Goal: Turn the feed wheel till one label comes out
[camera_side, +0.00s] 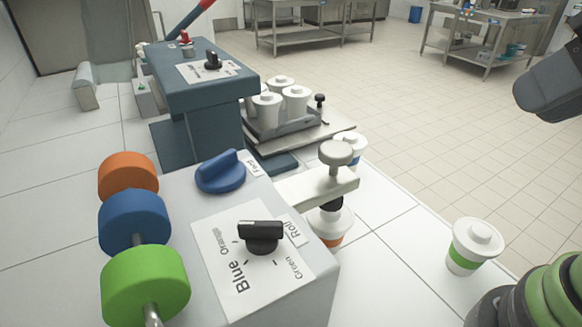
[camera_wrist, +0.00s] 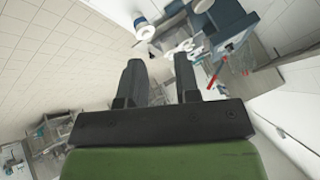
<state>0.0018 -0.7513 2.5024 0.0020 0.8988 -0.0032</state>
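The blue feed wheel (camera_side: 220,171), a knob with a raised grip, sits on top of the grey label machine (camera_side: 185,190) beside a tag reading "Feed". A black roll selector (camera_side: 262,237) sits on a plate marked Orange, Blue and Green; I cannot tell surely which it points at. Orange (camera_side: 128,176), blue (camera_side: 134,219) and green (camera_side: 146,286) rolls hang on the machine's left side. A cup with an orange band (camera_side: 331,224) stands under the machine's pale arm (camera_side: 300,190). No loose label shows. My gripper (camera_wrist: 159,72) is open and empty, away from the wheel.
A green-banded cup (camera_side: 473,246) stands at the right on the white bench, and a blue-banded cup (camera_side: 354,152) behind the pale arm. A dark blue press (camera_side: 200,90) and a tray of several white cups (camera_side: 280,104) stand further back. Bench between the cups is clear.

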